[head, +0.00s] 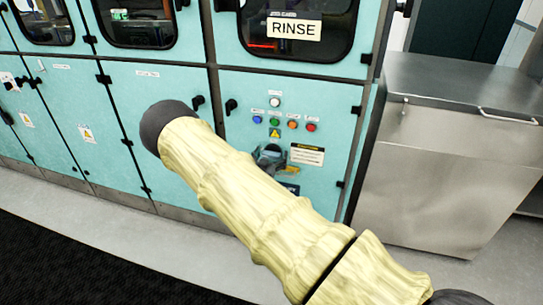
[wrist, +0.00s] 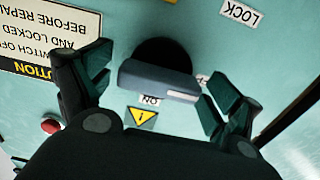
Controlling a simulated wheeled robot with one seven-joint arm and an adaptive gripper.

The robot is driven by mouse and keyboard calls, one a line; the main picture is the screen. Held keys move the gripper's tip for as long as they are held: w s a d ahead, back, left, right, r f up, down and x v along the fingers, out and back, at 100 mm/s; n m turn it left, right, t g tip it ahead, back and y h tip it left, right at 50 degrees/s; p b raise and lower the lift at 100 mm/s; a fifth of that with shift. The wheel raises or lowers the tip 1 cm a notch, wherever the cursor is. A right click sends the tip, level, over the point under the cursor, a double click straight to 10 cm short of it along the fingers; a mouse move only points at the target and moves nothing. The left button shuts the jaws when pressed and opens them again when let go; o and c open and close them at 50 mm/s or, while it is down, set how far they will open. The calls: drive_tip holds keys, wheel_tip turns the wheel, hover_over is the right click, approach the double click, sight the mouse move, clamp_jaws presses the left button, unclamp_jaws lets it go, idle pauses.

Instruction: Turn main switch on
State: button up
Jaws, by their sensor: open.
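The main switch (wrist: 158,80) shows in the wrist view as a grey-blue handle on a black round base, set in the turquoise panel. The picture there is upside down. An ON label (wrist: 150,100) sits close by the handle, and a LOCK label (wrist: 240,13) is farther off. Another label is partly covered. My gripper (wrist: 159,70) is open, with one dark finger on each side of the handle. Both fingers look apart from it. In the head view my arm hides much of this spot, and the switch and gripper are hard to tell apart.
Coloured buttons (head: 284,123) sit above the switch on the RINSE cabinet door (head: 335,100). A caution sign (head: 307,154) is to its right. A steel cabinet (head: 440,150) stands at the right. The grey floor (head: 150,235) in front is clear.

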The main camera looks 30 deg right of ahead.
drive_tip(key=c, duration=1)
drive_tip(key=shift+m, duration=0.3)
drive_tip(key=m+b, duration=0.2)
drive_tip(key=m, duration=0.1)
drive_tip(key=shift+d+f+b, duration=0.1)
drive_tip(key=shift+f+b, duration=0.05)
drive_tip(key=shift+b, duration=0.2)
drive_tip(key=m+b, duration=0.3)
drive_tip(key=m, duration=0.2)
drive_tip(key=m+b, duration=0.3)
drive_tip(key=m, duration=0.2)
drive_tip(key=shift+s+f+b, duration=0.1)
drive_tip(key=shift+b, duration=0.3)
drive_tip(key=shift+m+b, duration=1.45)
drive_tip(key=shift+m, duration=0.65)
